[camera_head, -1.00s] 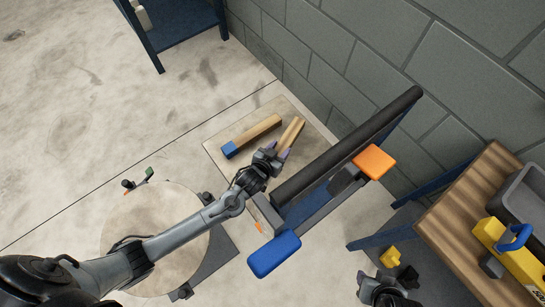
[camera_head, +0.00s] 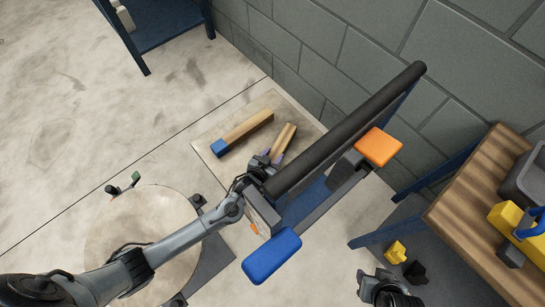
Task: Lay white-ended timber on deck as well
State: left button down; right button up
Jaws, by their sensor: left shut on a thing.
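The blue-ended timber (camera_head: 242,132) lies on the pale flat board (camera_head: 276,105) on the floor, which appears to be the deck. My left gripper (camera_head: 270,158) is shut on a second, plain wooden timber (camera_head: 285,138), holding it by its near end, to the right of the blue-ended one. No white end shows on it; its near end is hidden by the fingers. It is over the board, apart from the blue-ended timber; I cannot tell whether it touches the board. My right gripper (camera_head: 381,287) is at the bottom edge, its jaws unclear.
A frame with a long black bar (camera_head: 350,128), a blue block (camera_head: 272,256) and an orange block (camera_head: 378,147) stands close right of my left gripper. A grey block wall (camera_head: 300,60) runs behind. A wooden-topped bench (camera_head: 480,190) stands at right. Floor at left is open.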

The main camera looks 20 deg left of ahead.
pick_arm(q)
jog(key=shift+w, duration=0.1)
jog(key=c, duration=0.5)
grip_release()
